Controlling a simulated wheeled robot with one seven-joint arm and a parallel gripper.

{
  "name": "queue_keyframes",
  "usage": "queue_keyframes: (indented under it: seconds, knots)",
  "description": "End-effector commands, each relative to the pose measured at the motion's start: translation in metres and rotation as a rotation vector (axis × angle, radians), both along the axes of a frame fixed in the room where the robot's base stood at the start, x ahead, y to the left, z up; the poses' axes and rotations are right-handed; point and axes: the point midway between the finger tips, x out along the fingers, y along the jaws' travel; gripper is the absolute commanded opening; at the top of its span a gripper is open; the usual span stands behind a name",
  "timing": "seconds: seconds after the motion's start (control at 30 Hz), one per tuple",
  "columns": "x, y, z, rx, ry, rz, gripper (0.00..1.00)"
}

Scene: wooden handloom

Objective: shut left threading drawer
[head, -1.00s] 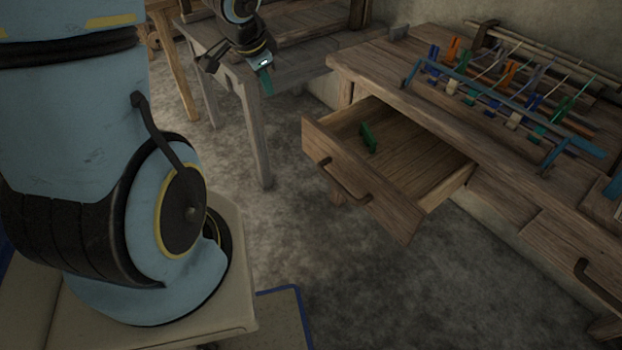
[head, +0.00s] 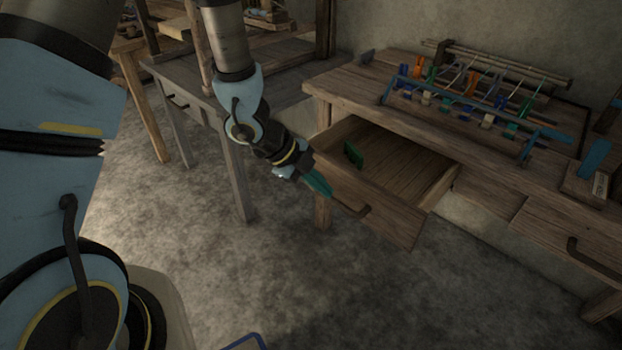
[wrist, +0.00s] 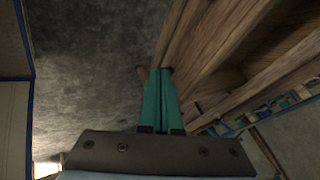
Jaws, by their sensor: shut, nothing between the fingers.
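The left drawer (head: 384,212) stands pulled well out of the wooden bench (head: 350,92). A green piece (head: 353,154) lies inside it near the left wall. The drawer's dark handle (head: 352,208) is on its front panel. My gripper (head: 320,188) is shut and empty, with its teal fingers at the left part of the drawer front, close to the handle; I cannot tell whether they touch. In the wrist view the shut fingers (wrist: 162,85) point along the wooden drawer (wrist: 195,45), which fills the right side.
A rack of coloured clips (head: 470,95) stands on the bench top. A second drawer with a dark handle (head: 597,262) is shut at the right. A grey table (head: 190,85) stands at the left behind my arm. The floor before the drawer is clear.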

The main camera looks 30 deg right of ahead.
Motion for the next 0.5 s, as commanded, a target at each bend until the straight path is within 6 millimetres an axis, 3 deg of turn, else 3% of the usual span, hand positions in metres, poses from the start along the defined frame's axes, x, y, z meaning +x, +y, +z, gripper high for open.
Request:
queue_keyframes:
  seconds: [0.17,0.3,0.5]
  knots:
    - [-0.01,-0.019,-0.031,0.003,0.002,-0.002,0.0]
    - [-0.002,-0.041,-0.024,0.0,-0.001,0.0,0.0]
    - [0.002,-0.054,-0.025,0.001,-0.001,0.002,0.0]
